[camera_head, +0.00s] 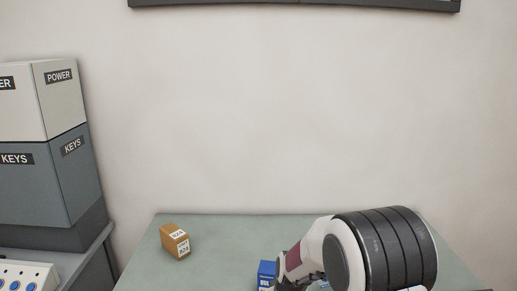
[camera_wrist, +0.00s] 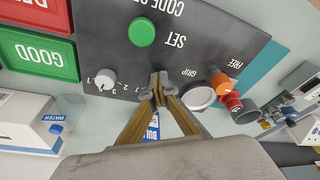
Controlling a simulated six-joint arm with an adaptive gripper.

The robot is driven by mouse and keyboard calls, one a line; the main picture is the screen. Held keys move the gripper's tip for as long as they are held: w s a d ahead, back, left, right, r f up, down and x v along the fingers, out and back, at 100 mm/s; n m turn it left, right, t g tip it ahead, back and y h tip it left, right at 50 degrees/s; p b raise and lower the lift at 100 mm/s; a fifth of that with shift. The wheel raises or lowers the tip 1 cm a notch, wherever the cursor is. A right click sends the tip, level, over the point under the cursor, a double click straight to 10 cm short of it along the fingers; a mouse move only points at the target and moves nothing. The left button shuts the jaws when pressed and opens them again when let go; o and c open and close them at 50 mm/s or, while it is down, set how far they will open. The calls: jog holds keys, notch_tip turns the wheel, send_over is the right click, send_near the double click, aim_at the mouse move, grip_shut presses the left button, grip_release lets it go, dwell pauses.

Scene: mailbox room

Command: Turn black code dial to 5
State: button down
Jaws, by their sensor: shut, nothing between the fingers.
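A dark panel marked CODE SET (camera_wrist: 225,22) shows upside down in the wrist view. I cannot make out a black dial. My gripper (camera_wrist: 156,80) is shut and empty, its fingertips over the panel's near edge, right of the grey knob. I cannot tell whether they touch the panel. In the head view the arm's end is at the bottom right, and the panel is not visible there.
A green button (camera_wrist: 141,32), a white round GRIP part (camera_wrist: 200,96) and an orange knob (camera_wrist: 221,83) are near the fingers. GOOD bin (camera_wrist: 38,54) is left. A blue box (camera_head: 267,273) and brown box (camera_head: 175,242) stand on the green table (camera_head: 225,236).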

dwell(0.6)
jog(key=shift+s, duration=0.3)
jog(key=shift+w+a+v, duration=0.1)
jog(key=shift+w+v, duration=0.1)
jog(key=shift+v, duration=0.75)
jog(key=shift+w+a+v, duration=0.15)
jog(key=shift+w+v, duration=0.05)
jog(key=shift+v, duration=0.8)
jog(key=shift+w+a+v, duration=0.1)
jog(key=shift+w+v, duration=0.1)
jog(key=shift+v, duration=0.75)
jog(key=shift+r, duration=0.2)
jog(key=shift+w+d+r, duration=0.5)
jog(key=shift+w+d, duration=0.1)
jog(key=shift+d, duration=0.2)
